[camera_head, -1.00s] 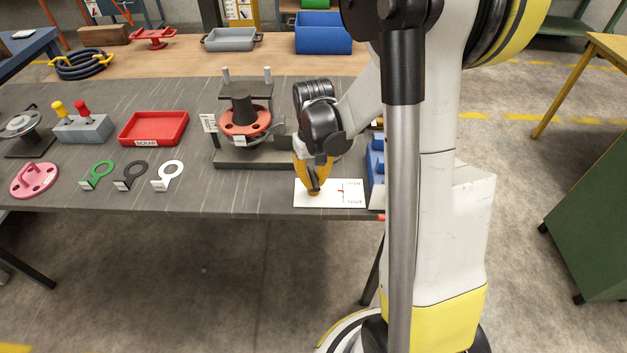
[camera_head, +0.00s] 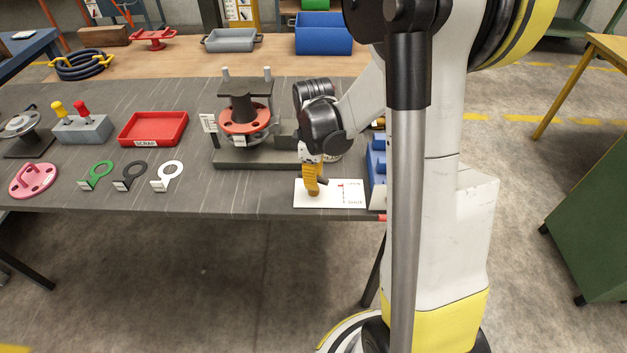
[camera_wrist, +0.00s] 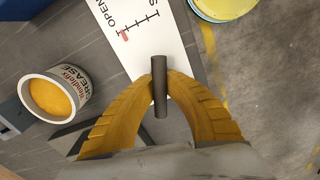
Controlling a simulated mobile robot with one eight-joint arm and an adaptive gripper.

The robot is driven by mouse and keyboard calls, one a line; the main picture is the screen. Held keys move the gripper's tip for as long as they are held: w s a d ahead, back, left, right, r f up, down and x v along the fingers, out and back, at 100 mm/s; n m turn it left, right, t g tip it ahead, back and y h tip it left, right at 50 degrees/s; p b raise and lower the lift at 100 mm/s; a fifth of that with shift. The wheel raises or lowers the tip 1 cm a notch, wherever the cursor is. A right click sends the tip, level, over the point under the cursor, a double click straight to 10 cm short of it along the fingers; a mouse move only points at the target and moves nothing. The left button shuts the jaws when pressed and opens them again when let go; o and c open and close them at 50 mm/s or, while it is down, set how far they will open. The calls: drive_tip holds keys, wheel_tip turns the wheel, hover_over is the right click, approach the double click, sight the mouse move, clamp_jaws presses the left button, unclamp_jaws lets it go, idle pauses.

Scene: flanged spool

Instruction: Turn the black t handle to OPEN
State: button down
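The black T handle (camera_wrist: 160,92) shows as a dark bar in the wrist view, between the yellow fingers of my gripper (camera_wrist: 161,76). Both fingers close against its sides, and it stands lengthwise in that picture. In the head view my gripper (camera_head: 313,191) is low over the left part of the white card (camera_head: 333,201) at the table's front edge. The card (camera_wrist: 172,50) has a scale with the word OPEN at one end. A small red pointer (camera_wrist: 123,35) lies at the OPEN end mark. The handle's base is hidden.
A grease tin (camera_wrist: 53,95) stands near my gripper. A blue block (camera_head: 376,160) is right of the card. The spool with a red flange (camera_head: 245,119) stands behind left. White, black and green tags and a red scrap tray (camera_head: 153,128) lie further left.

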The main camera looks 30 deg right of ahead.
drive_tip(key=shift+n, duration=2.2)
drive_tip(key=c, duration=1.3)
unclamp_jaws()
wheel_tip(320, 180, up, 12)
